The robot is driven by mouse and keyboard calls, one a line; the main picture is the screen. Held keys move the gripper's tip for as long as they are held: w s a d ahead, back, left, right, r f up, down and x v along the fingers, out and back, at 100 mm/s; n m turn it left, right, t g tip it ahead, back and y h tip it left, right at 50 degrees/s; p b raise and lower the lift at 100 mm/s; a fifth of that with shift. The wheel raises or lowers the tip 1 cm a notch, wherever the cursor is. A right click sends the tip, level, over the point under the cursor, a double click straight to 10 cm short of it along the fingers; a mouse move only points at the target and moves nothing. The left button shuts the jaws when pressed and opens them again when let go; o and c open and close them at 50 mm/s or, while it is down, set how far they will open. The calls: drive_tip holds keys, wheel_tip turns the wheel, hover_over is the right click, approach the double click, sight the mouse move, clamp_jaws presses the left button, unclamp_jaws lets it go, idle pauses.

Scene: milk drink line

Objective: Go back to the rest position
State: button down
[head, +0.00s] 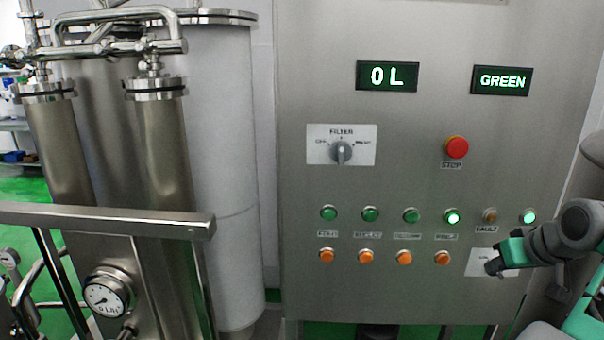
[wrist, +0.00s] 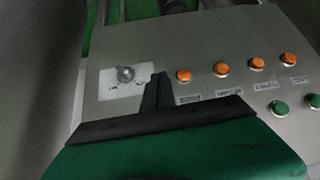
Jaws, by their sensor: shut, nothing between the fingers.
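My gripper (head: 494,267) is at the lower right of the control panel (head: 400,185) in the head view, in front of a small white label plate (head: 478,258). Its fingers are together and empty. In the wrist view the dark fingertips (wrist: 157,88) point at the panel, near a round knob on a white plate (wrist: 125,74) and an orange button (wrist: 184,75). I cannot tell whether the fingertips touch the panel.
The panel carries a red stop button (head: 456,147), a filter knob (head: 341,151), green buttons (head: 411,215) and orange buttons (head: 404,257). Displays read "0 L" (head: 387,76) and "GREEN" (head: 501,81). Steel tanks (head: 165,150), a rail (head: 110,220) and a gauge (head: 104,299) stand at left.

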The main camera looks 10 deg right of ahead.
drive_tip(key=s+d+f+m+g, duration=0.1)
drive_tip(key=s+f+m+g, duration=0.1)
drive_tip(key=s+f+m, duration=0.55)
drive_tip(key=s+a+f+g, duration=0.3)
drive_tip(key=a+f, duration=0.6)
drive_tip(key=a, duration=0.1)
drive_tip(key=w+a+n, duration=0.1)
drive_tip(key=a+n, duration=0.2)
drive_tip(key=a, duration=0.6)
drive_tip(key=w+a+r+n+y, duration=0.1)
drive_tip(key=w+a+n, duration=0.1)
drive_tip(key=a, duration=0.7)
drive_tip(key=w+a+n+t, duration=0.1)
drive_tip(key=a+n, duration=0.3)
drive_tip(key=a, duration=0.5)
drive_tip(key=shift+w+r+n, duration=0.2)
drive_tip(key=shift+w+n, duration=0.15)
drive_tip(key=shift+w, duration=0.25)
